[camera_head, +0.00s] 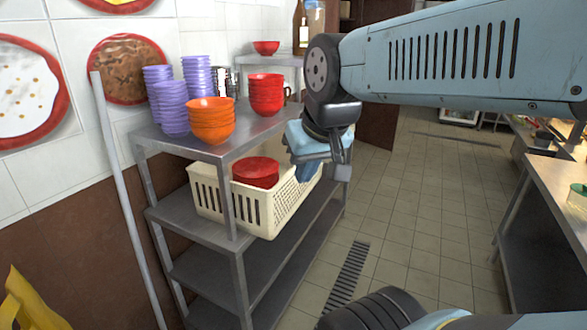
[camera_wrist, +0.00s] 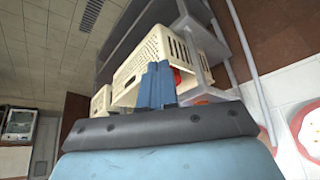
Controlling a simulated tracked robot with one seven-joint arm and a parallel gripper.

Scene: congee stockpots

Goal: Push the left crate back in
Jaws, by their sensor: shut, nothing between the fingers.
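A cream slatted crate (camera_head: 277,212) holding red bowls (camera_head: 256,172) stands on the middle shelf of a metal rack. It appears to stick out past the shelf's front edge. In the wrist view the crate (camera_wrist: 146,57) is beyond my fingers, and part of a second cream crate (camera_wrist: 100,101) shows to its left. My gripper (camera_head: 306,174) is shut and empty, with its blue fingers pointing down near the crate's far end. In the wrist view the fingertips (camera_wrist: 158,66) overlap the crate; I cannot tell whether they touch it.
The metal rack (camera_head: 190,222) bears purple bowls (camera_head: 173,107), orange bowls (camera_head: 211,119) and red bowls (camera_head: 266,94) on top. A rack post stands before the crate. A grey pole (camera_head: 124,195) leans at left. The tiled aisle (camera_head: 430,200) is clear; a counter (camera_head: 556,190) stands right.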

